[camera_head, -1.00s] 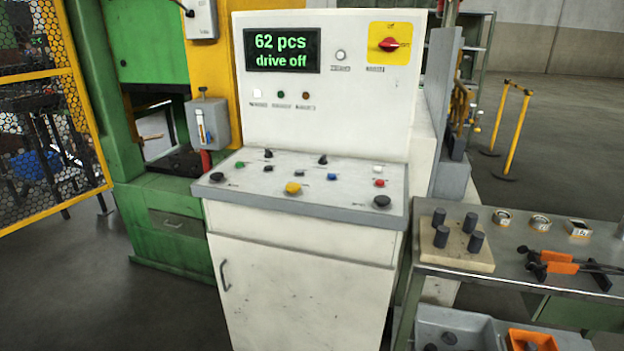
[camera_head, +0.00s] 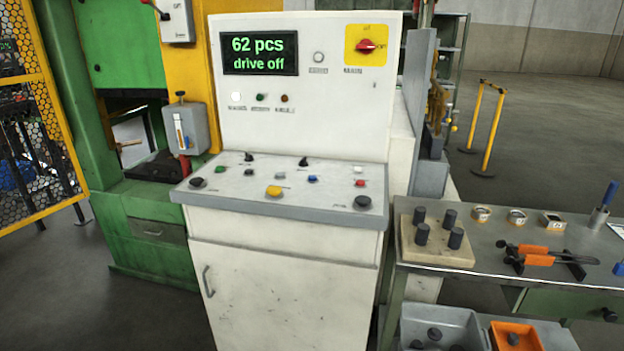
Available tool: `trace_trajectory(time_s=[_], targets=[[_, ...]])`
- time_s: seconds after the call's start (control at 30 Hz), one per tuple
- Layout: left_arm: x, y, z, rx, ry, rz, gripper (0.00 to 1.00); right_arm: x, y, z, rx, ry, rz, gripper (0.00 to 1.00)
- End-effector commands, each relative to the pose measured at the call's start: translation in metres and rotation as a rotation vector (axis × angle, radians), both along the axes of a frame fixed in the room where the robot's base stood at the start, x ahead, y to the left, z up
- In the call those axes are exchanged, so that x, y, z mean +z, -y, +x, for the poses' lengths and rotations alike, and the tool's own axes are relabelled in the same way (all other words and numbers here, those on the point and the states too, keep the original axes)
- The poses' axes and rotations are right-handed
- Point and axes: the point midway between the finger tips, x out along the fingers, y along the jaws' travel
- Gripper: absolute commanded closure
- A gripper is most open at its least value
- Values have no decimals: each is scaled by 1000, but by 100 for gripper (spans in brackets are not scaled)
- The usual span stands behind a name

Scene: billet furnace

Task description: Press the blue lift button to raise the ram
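The control desk (camera_head: 285,208) of a white cabinet stands in the middle of the view, with several small buttons and levers on its sloped top. A blue button (camera_head: 312,178) sits right of the desk's centre; its label is too small to read. A yellow button (camera_head: 273,191) is to its lower left, and a red button (camera_head: 360,183) and a white button (camera_head: 357,170) are to its right. The display (camera_head: 259,53) above reads "62 pcs" and "drive off". Neither of my grippers is in view.
A red rotary switch (camera_head: 366,46) sits on a yellow plate on the upright panel. A workbench (camera_head: 430,273) with tongs stands close on the right. A green press (camera_head: 150,215) is on the left. Floor shows behind the bench.

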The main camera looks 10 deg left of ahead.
Motion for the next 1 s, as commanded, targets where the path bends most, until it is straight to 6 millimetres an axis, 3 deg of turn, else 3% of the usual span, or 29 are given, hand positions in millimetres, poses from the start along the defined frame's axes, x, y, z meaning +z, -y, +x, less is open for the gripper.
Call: trace_trajectory(time_s=[0.03, 0.2, 1.0], targets=[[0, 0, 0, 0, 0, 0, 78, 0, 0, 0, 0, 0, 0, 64], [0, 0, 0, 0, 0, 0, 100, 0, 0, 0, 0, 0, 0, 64], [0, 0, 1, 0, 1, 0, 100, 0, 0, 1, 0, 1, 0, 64]])
